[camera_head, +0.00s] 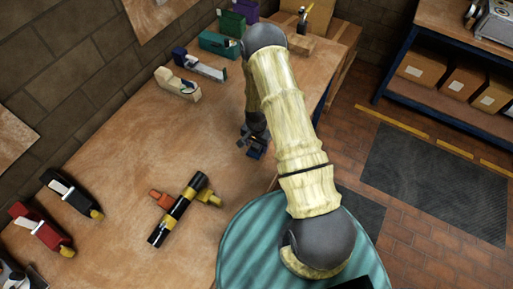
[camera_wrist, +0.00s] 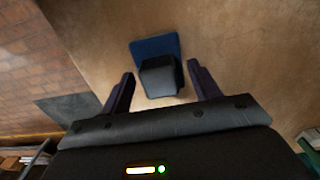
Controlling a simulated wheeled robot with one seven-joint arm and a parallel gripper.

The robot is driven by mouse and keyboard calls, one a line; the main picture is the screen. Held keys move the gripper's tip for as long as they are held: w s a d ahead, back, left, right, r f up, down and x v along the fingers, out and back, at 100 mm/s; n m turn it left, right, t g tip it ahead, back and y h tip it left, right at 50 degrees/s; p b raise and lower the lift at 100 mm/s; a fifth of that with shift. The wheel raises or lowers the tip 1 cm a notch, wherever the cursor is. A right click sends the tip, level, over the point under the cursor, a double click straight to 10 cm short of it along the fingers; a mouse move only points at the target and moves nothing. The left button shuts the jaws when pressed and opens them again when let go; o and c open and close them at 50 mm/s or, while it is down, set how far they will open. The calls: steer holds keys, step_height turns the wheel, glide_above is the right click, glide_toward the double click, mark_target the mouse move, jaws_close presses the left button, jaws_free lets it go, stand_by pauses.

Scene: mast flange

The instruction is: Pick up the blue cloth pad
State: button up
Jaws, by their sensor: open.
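The blue cloth pad (camera_wrist: 155,46) lies flat on the wooden workbench in the wrist view. My gripper (camera_wrist: 160,73) is open, with one finger on each side of the dark block and the pad just beyond the fingertips. In the head view a small patch of blue (camera_head: 257,153) shows beside my gripper (camera_head: 252,141) near the bench's right edge, mostly hidden by my arm.
On the workbench (camera_head: 130,140), a black and yellow tool (camera_head: 178,209) lies near the middle. Tape dispensers (camera_head: 198,66) and several coloured holders line the wall side. A shelf with cardboard boxes (camera_head: 421,68) stands at right across the brick floor.

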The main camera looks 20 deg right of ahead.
mark_target(257, 146)
steer(key=shift+c, duration=0.4)
steer(key=c, duration=1)
steer(key=shift+r, duration=0.15)
step_height(257, 146, up, 10)
steer(key=b, duration=0.3)
steer(key=o, duration=0.3)
steer(key=shift+c, duration=0.9)
steer(key=n, duration=0.1)
steer(key=f+n, duration=0.2)
steer(key=shift+s+f+n, duration=0.1)
steer(key=shift+s+n, duration=0.15)
steer(key=shift+n, duration=0.15)
steer(key=f+n, duration=0.1)
steer(key=n, duration=0.1)
steer(key=f+n, duration=0.1)
steer(key=n, duration=0.1)
steer(key=shift+s+a+n, duration=0.15)
steer(key=shift+s+n, duration=0.05)
steer(key=shift+n, duration=0.2)
